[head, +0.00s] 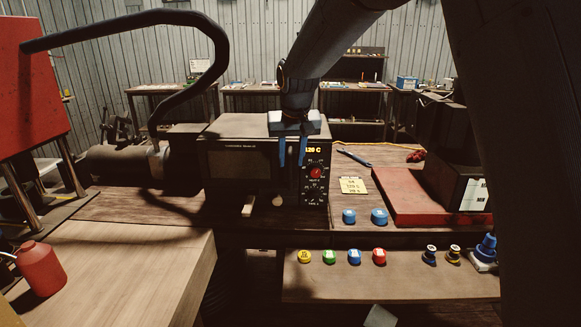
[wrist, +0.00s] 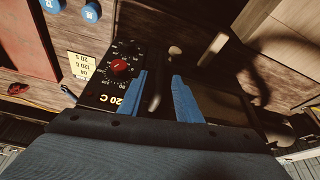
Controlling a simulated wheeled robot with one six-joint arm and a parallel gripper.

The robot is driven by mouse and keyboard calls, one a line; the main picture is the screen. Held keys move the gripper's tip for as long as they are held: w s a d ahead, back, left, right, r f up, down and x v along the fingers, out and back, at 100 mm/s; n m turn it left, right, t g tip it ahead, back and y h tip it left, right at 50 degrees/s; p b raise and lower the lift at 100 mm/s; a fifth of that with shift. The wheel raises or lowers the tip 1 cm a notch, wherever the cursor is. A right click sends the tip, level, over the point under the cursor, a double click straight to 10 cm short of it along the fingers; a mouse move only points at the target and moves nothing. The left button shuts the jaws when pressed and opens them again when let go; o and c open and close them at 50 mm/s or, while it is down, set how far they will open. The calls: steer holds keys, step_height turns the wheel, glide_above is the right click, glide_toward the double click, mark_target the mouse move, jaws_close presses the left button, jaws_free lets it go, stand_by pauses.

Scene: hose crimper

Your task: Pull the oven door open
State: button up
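The oven (head: 222,130) stands on the bench in the middle of the head view, and its dark door (head: 238,165) looks closed. A control panel with a red knob (head: 316,173) and a lit "120 C" display is to the right of the door. My gripper (head: 292,163) is in front of the oven, near the door's right edge, with its blue fingers pointing down. In the wrist view my gripper (wrist: 160,85) is open, and the dark upright door handle (wrist: 155,92) shows between the fingers. Gaps show on both sides of it; I cannot tell its depth between them.
A red slab (head: 410,198), a yellow note (head: 353,185) and blue caps (head: 379,216) lie right of the oven. A lower shelf (head: 330,285) holds several coloured caps and spools. A red bottle (head: 40,268) stands on the left table. A black hose (head: 150,18) arches at the left.

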mark_target(290, 165)
steer(key=shift+p+x, duration=0.85)
steer(key=shift+x, duration=1.85)
jaws_close()
